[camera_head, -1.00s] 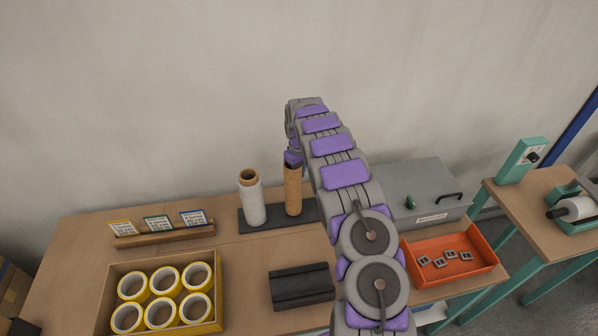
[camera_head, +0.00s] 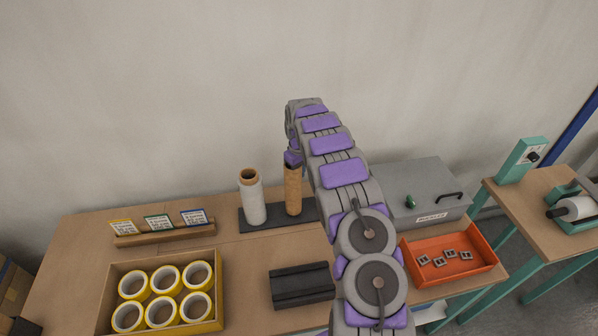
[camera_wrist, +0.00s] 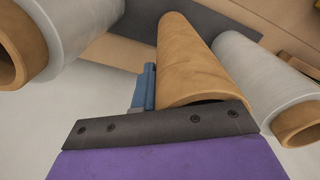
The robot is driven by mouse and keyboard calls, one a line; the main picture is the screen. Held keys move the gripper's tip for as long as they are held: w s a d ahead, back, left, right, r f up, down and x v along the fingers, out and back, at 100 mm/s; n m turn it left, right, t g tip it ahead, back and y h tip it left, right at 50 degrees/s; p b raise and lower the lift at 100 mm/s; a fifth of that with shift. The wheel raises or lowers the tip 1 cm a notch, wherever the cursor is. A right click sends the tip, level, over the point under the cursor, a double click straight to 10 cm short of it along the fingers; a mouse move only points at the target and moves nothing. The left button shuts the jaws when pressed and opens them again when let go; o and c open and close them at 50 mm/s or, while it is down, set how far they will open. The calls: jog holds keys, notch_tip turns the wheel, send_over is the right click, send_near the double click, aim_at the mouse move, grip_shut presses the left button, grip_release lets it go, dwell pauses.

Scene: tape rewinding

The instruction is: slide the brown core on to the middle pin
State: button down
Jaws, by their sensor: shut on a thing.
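The brown core (camera_head: 293,192) stands upright at the black base (camera_head: 275,227), just right of a white film roll (camera_head: 252,202). My gripper (camera_head: 293,160) is shut on the core's upper end. In the wrist view the core (camera_wrist: 195,55) runs away from my gripper (camera_wrist: 160,125) toward the dark base (camera_wrist: 215,22). The middle pin is hidden, apparently by the core. I cannot tell whether the core's lower end touches the base.
In the wrist view white rolls flank the core at left (camera_wrist: 75,30) and right (camera_wrist: 265,80), close beside it. A black block (camera_head: 302,286), a box of yellow tape rolls (camera_head: 218,300), a card rack (camera_head: 165,236), an orange tray (camera_head: 480,272) and a grey case (camera_head: 425,180) share the table.

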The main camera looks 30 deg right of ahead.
jog(key=shift+f, duration=0.45)
jog(key=c, duration=0.8)
grip_release()
jog(key=shift+r+p, duration=1.1)
jog(key=shift+r, duration=3)
notch_tip(320, 180, up, 17)
jog(key=shift+r+p, duration=0.1)
jog(key=shift+p, duration=0.6)
